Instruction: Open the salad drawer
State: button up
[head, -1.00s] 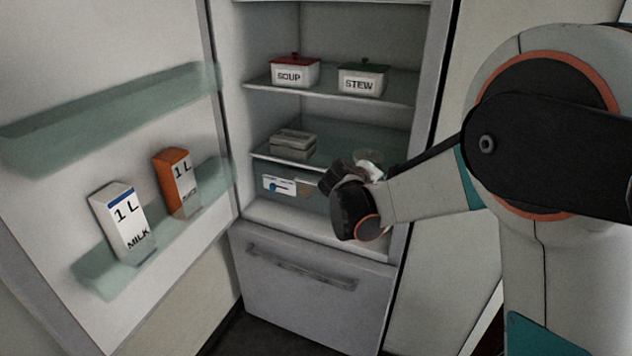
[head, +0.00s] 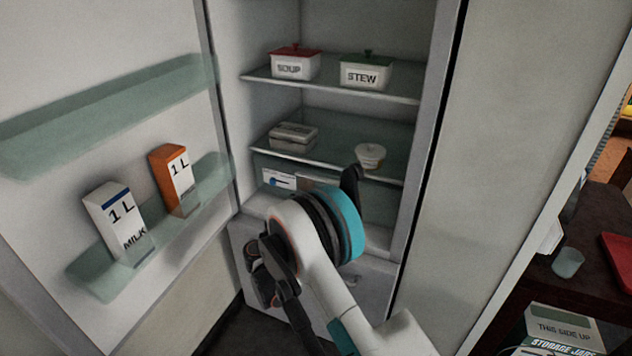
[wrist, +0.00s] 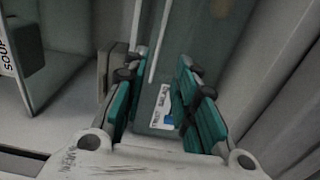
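The salad drawer (head: 378,207) is the translucent greenish drawer under the fridge's lower glass shelf. It looks shut. Its white and blue label (head: 279,179) shows at its left end, and my arm covers much of its middle. In the wrist view the label (wrist: 163,105) lies between the fingers of my gripper (wrist: 158,72). The gripper is open, its teal pads spread apart, with nothing held. In the head view the fingers are mostly hidden behind my wrist, so I cannot tell whether they touch the drawer.
The open fridge door on the left holds a milk carton (head: 118,225) and an orange carton (head: 173,180). A soup pot (head: 295,66) and stew pot (head: 367,73) stand on the upper shelf. A white tub (head: 370,156) and stacked boxes (head: 294,137) stand on the lower shelf.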

jog(key=b, duration=0.4)
send_near(314, 184)
jog(key=w+d+r, duration=0.4)
jog(key=shift+w+d+r, duration=0.25)
jog(key=shift+w, duration=0.3)
jog(key=shift+c, duration=0.3)
